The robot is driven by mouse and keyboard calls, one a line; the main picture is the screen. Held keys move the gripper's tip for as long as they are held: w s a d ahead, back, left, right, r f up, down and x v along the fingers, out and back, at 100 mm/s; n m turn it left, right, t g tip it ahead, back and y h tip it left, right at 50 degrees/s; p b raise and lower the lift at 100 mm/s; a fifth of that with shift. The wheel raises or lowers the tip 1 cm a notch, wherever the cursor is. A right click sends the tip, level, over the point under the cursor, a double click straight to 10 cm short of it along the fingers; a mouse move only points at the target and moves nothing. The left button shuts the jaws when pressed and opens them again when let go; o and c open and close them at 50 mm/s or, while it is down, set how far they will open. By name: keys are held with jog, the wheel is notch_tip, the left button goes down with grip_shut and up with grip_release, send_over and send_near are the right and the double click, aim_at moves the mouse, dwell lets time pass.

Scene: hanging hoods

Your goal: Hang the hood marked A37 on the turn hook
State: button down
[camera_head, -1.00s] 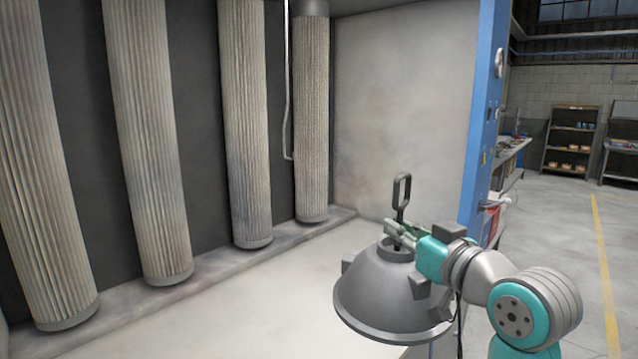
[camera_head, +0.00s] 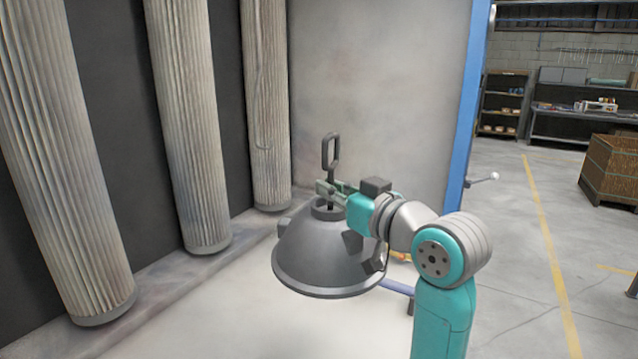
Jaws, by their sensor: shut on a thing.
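A grey bell-shaped hood (camera_head: 318,255) with a tall dark loop on top (camera_head: 331,152) hangs upright from my gripper (camera_head: 328,190). My gripper is shut on the stem just below the loop, above the hood's collar. No A37 mark can be read on the side of the hood facing me. The turn hook is not in view.
Tall pleated filter columns (camera_head: 190,130) stand along the dark wall at left, over a pale floor. A blue post (camera_head: 467,110) with a lever (camera_head: 483,179) stands behind my arm. Open floor, a shelf (camera_head: 502,105), a workbench (camera_head: 580,118) and a wooden crate (camera_head: 610,172) are at right.

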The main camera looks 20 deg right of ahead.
jog(key=shift+w+a+f, duration=0.1)
jog(key=shift+w+a, duration=0.7)
jog(key=shift+w, duration=0.25)
jog(key=shift+w+a, duration=0.75)
jog(key=shift+w, duration=0.35)
jog(key=shift+w+a+f, duration=0.1)
jog(key=shift+w+a, duration=0.7)
jog(key=shift+w, duration=0.25)
jog(key=shift+r, duration=0.1)
jog(key=shift+w+a, duration=0.45)
jog(key=shift+w, duration=0.05)
jog(key=shift+w+a, duration=0.5)
jog(key=shift+w, duration=0.25)
jog(key=shift+w+a, duration=0.1)
jog(key=shift+w, duration=0.05)
jog(key=shift+w+a, duration=0.8)
jog(key=shift+w, duration=0.25)
jog(key=shift+f, duration=1.35)
jog(key=c, duration=1.2)
grip_release()
